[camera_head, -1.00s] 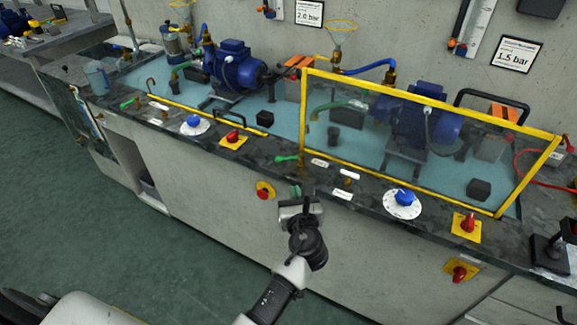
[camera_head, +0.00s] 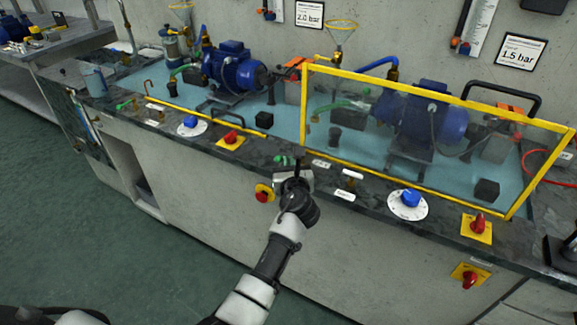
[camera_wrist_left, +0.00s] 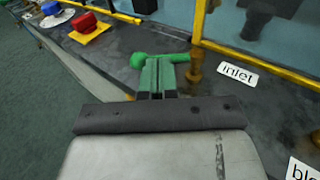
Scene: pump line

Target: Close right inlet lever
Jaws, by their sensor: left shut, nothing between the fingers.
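The green right inlet lever (camera_head: 281,160) is on the bench's front strip, by the left end of the yellow-framed clear guard. In the left wrist view, the lever (camera_wrist_left: 139,61) has its round knob to the left and its other end at a brass fitting beside the "inlet" label (camera_wrist_left: 238,72). My left gripper (camera_head: 296,163) is at the lever, its fingers shut and empty. In the left wrist view, the green and black fingertips (camera_wrist_left: 157,66) overlap the lever's middle; I cannot tell whether they touch it. My right gripper is not in view.
The yellow-framed guard (camera_head: 304,110) rises just behind the lever. A white-handled lever (camera_head: 350,175), a blue dial (camera_head: 410,198) and a red switch (camera_head: 478,222) are to the right. A red knob (camera_head: 262,196) is on the bench front below. The floor at left is clear.

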